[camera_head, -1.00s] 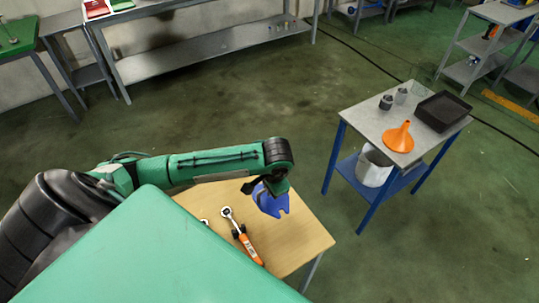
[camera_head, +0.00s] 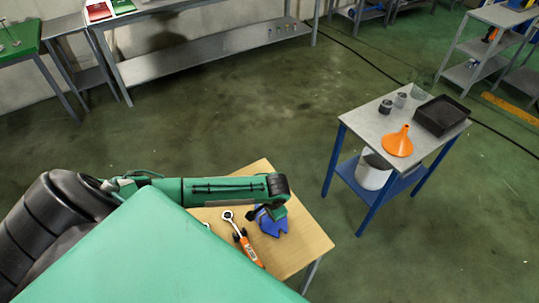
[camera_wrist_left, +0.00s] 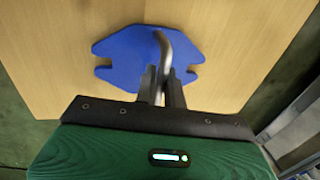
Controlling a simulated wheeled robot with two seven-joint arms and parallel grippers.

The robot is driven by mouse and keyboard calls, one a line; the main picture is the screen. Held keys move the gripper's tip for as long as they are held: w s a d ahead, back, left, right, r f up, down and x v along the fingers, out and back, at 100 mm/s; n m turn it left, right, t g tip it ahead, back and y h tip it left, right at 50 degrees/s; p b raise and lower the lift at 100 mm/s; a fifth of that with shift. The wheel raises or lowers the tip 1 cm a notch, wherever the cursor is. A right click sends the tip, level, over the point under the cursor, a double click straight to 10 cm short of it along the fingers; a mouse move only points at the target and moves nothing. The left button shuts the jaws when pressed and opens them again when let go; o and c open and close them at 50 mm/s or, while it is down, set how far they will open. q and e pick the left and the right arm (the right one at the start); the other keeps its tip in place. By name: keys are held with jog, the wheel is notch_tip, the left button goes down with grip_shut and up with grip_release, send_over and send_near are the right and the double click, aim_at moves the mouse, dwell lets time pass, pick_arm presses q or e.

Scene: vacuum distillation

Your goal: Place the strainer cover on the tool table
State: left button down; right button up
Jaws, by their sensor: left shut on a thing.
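The strainer cover is a flat blue piece (camera_head: 271,226) with notched edges and a bent metal handle, seen from above in the left wrist view (camera_wrist_left: 125,48). My left gripper (camera_wrist_left: 163,76) is shut on the metal handle. The cover is over the right part of the wooden tool table (camera_head: 302,240), lying about level and at or very close to its top. I cannot tell whether it touches. My left gripper, at the arm's end in the head view (camera_head: 268,212), partly hides the cover. My right gripper is not in view.
An orange-handled wrench (camera_head: 247,248) lies on the tool table left of the cover. A steel-topped side table (camera_head: 365,122) at right holds an orange funnel (camera_head: 397,142), a black tray (camera_head: 441,115) and small containers. Green floor separates the tables.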

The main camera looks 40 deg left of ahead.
pick_arm(q)
jog(key=c, duration=1.5)
grip_release()
jog(key=shift+c, duration=0.2)
jog(key=shift+o, duration=0.2)
notch_tip(320, 180, up, 12)
jog(key=d+b, duration=0.2)
jog(key=shift+s, duration=0.45)
jog(key=shift+d+f, duration=0.1)
